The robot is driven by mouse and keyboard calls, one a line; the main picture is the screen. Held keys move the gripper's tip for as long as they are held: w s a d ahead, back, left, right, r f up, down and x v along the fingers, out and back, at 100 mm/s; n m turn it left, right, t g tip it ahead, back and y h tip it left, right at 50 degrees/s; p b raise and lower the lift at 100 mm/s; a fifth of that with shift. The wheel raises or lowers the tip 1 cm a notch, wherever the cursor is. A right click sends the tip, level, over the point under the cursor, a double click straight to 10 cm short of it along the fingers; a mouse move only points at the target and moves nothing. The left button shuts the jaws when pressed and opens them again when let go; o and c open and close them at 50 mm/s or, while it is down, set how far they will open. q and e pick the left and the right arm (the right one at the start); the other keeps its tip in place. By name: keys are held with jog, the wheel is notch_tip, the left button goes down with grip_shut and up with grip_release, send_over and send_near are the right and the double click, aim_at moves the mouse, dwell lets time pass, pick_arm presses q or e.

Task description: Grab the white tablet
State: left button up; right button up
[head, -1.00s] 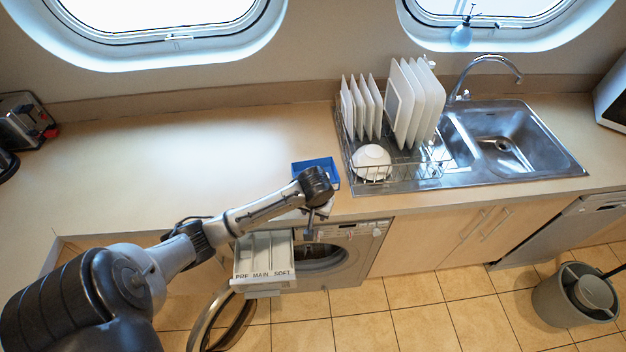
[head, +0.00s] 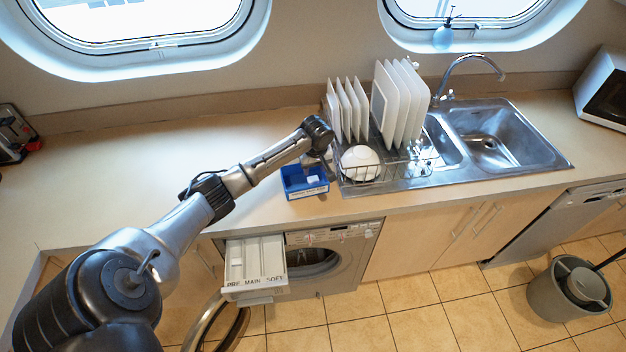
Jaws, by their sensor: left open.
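A small blue box (head: 291,183) stands on the counter near its front edge, left of the dish rack. A small pale shape (head: 313,181) shows inside it; this may be the white tablet, but it is too small to tell. My left gripper (head: 328,168) is open and points down just above the right side of the box, beside the dish rack. Its fingertips are small and partly hidden by the wrist. I see nothing held in it. My right gripper is not in view.
A washing machine (head: 362,262) below has its detergent drawer (head: 254,262), marked PRE, MAIN, SOFT, pulled out and its door open. White plates and a bowl (head: 360,163) fill the rack close to my gripper. The counter to the left (head: 130,165) is clear.

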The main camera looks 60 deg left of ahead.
aim_at(313, 181)
pick_arm(q)
jog(key=shift+w+a+f+p, duration=0.1)
jog(key=shift+a+f+p, duration=0.15)
jog(key=shift+f, duration=1.3)
jog(key=shift+a+f+p, duration=0.2)
jog(key=shift+f, duration=1.3)
jog(key=shift+c, duration=0.4)
jog(key=c, duration=0.5)
